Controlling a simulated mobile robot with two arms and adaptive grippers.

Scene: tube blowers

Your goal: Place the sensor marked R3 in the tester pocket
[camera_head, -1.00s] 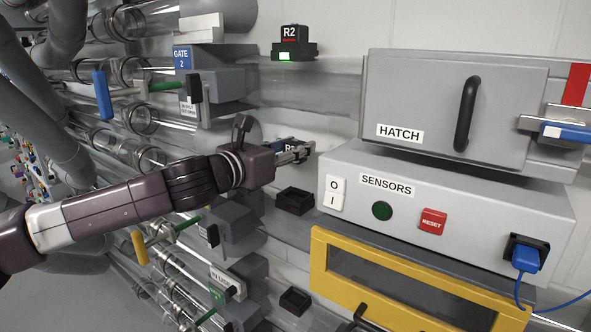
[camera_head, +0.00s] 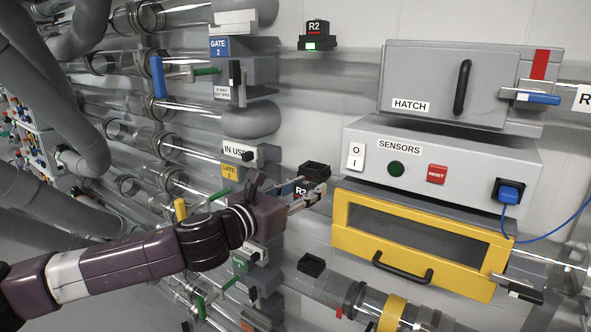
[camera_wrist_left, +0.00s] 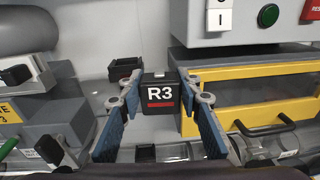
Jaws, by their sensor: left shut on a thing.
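The sensor marked R3 (camera_wrist_left: 159,93) is a black block with white letters and a red bar. In the left wrist view it sits between the two blue-padded fingers of my left gripper (camera_wrist_left: 160,105), which is shut on it. In the head view, the left gripper (camera_head: 312,197) holds R3 (camera_head: 299,190) just below an upper empty black pocket (camera_head: 314,170) on the wall. A lower empty black pocket (camera_head: 312,264) is below the gripper. No label shows which pocket is the tester's. My right gripper is not in view.
The grey SENSORS box (camera_head: 440,150) and a yellow-framed drawer (camera_head: 400,275) with a black handle stand right of the gripper. Sensor R2 (camera_head: 314,28) sits in a holder with a green light. Gate valves and clear tubes (camera_head: 150,140) crowd the left.

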